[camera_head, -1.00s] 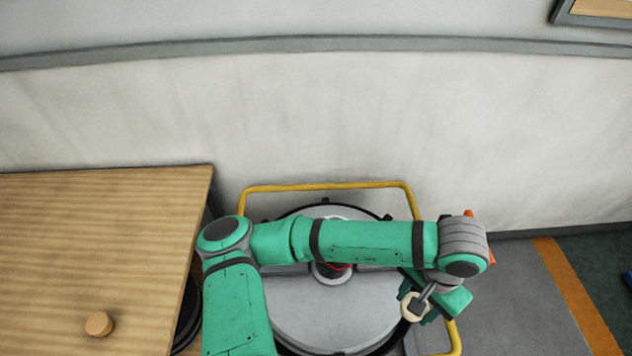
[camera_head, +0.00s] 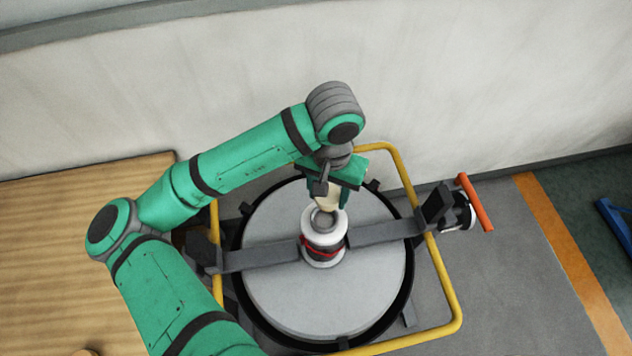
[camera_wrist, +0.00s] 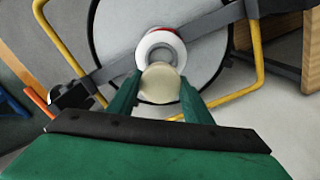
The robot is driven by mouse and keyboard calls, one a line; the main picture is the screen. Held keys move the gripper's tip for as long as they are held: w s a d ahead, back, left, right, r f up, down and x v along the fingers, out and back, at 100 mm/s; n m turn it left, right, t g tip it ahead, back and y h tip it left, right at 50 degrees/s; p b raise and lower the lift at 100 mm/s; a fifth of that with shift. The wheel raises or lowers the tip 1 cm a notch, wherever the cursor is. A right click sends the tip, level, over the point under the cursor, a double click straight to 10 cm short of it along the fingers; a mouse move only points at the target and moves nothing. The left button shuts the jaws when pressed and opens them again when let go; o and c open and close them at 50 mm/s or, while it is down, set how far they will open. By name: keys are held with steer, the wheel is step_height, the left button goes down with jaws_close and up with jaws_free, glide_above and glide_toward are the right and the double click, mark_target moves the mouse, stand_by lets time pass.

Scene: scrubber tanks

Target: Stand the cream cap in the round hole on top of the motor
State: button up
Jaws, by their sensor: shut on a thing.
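The motor (camera_head: 323,241) is a white and grey cylinder with a red band, standing at the middle of a round grey tank lid. Its round top hole (camera_head: 323,219) shows as a dark grey ring. My gripper (camera_head: 329,201) is shut on the cream cap (camera_head: 327,196), just behind the motor's top in the head view. In the wrist view the cream cap (camera_wrist: 160,84) sits between the green fingers and overlaps the near side of the motor (camera_wrist: 160,46). I cannot tell whether cap and motor touch.
The tank lid (camera_head: 285,290) has a dark bar across it and a yellow rail (camera_head: 445,290) around it. An orange handle (camera_head: 476,203) stands at the right. A wooden table (camera_head: 60,250) is at the left, with a wall behind.

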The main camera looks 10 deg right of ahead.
steer(key=shift+w+a+r, duration=0.15)
steer(key=shift+a+r, duration=0.05)
steer(key=shift+r, duration=0.15)
steer(key=shift+s+d+f, duration=0.15)
steer(key=shift+s+f, duration=0.25)
steer(key=shift+s+a+f, duration=0.1)
steer(key=shift+a+f, duration=0.15)
steer(key=shift+f, duration=0.3)
steer(key=shift+s+a+f, duration=0.1)
steer(key=shift+a+f, duration=0.1)
steer(key=shift+f, duration=0.35)
steer(key=shift+w+d+f, duration=0.1)
steer(key=shift+d+f, duration=0.05)
steer(key=shift+f, duration=0.6)
steer(key=shift+w+d+f, duration=0.1)
steer(key=shift+f, duration=0.6)
steer(key=shift+s+a+f, duration=0.1)
steer(key=shift+s+f, duration=0.05)
steer(key=shift+f, duration=1.25)
steer(key=o, duration=1.1)
